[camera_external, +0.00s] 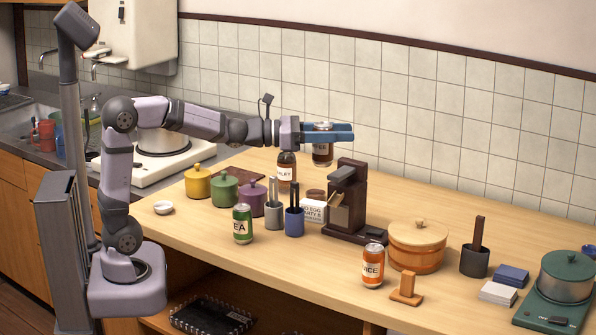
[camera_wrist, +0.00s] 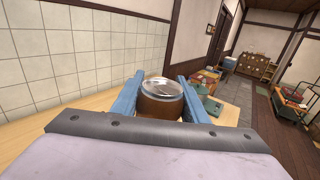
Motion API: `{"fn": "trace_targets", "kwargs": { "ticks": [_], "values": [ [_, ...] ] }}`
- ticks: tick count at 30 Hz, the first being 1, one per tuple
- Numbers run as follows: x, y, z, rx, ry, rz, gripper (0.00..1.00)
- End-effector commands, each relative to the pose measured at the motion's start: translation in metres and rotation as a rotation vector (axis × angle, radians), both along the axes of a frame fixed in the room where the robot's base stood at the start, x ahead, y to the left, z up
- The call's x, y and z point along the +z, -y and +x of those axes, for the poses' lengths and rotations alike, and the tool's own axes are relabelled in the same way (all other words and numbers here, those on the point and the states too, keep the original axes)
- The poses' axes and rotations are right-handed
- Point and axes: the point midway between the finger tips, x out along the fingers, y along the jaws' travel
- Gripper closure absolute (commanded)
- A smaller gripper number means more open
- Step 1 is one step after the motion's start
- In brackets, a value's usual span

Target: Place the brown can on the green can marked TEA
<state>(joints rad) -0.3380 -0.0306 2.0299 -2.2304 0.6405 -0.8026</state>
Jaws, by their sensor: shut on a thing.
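The brown can (camera_external: 322,152) is held upright between the blue fingers of my gripper (camera_external: 340,133), high above the wooden counter. In the wrist view the can (camera_wrist: 161,104) shows its silver lid, with a blue finger on each side of my gripper (camera_wrist: 160,92). The green can marked TEA (camera_external: 242,224) stands upright on the counter near its front edge, left of and below my gripper. Its silver top is bare. The TEA can is not seen in the wrist view.
An orange can (camera_external: 373,266) stands front right.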

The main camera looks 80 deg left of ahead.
Motion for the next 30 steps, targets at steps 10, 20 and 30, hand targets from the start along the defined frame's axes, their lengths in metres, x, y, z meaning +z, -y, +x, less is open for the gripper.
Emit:
{"fn": "trace_targets", "kwargs": {
  "ticks": [10,20,30],
  "values": [
    [-0.012,-0.073,-0.054,-0.071,-0.008,-0.009,0.85],
    [-0.005,-0.098,-0.147,-0.188,-0.001,-0.007,0.85],
    [-0.006,-0.095,-0.196,-0.240,-0.001,-0.009,0.85]
  ]
}}
